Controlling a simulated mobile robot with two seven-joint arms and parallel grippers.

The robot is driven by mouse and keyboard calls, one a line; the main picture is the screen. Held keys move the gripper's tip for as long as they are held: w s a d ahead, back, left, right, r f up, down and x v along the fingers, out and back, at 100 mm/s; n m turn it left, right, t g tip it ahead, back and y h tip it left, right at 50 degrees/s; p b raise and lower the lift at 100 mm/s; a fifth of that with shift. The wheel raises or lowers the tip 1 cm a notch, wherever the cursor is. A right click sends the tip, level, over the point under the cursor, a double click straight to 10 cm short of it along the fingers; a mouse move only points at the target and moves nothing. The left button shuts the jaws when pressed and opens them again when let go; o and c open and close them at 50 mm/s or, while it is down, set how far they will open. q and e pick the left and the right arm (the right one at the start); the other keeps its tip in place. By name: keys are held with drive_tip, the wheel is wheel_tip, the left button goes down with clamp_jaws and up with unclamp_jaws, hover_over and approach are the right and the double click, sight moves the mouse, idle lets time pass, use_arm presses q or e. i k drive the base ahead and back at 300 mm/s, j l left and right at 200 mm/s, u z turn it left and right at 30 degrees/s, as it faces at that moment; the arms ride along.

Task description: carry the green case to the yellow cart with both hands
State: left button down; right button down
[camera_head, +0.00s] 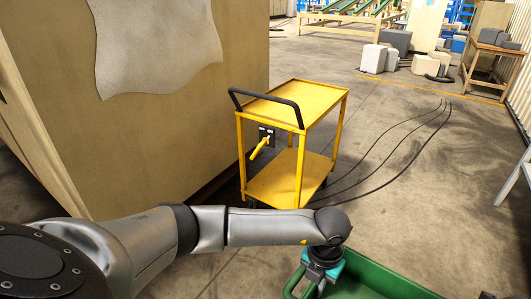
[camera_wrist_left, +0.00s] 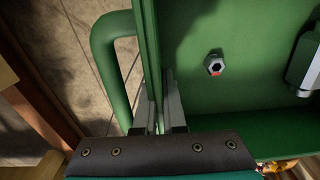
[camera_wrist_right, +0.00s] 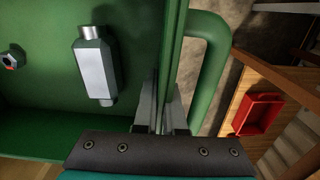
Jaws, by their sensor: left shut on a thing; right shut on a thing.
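The green case (camera_head: 370,285) is an open box at the bottom of the head view, cut off by the frame edge. My left gripper (camera_wrist_left: 160,105) is shut on the case's left wall, beside a loop handle (camera_wrist_left: 108,70). My right gripper (camera_wrist_right: 163,105) is shut on the opposite wall, beside another loop handle (camera_wrist_right: 208,65). Inside the case lie a hex nut (camera_wrist_left: 215,64) with a red spot and a grey metal cylinder-like part (camera_wrist_right: 95,65). The yellow cart (camera_head: 312,100) stands ahead, its top shelf bare, with a black push handle (camera_head: 270,100).
A large wooden panel block (camera_head: 170,130) stands close to the cart's left. Black cables (camera_head: 390,150) lie on the floor right of the cart. A red tray (camera_wrist_right: 257,113) sits on a wooden surface in the right wrist view. Grey and white blocks (camera_head: 373,58) stand farther back.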

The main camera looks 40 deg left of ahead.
sight(306, 102)
drive_tip(key=u, duration=5.85)
drive_tip(key=k+u, duration=0.2)
drive_tip(key=k, duration=0.3)
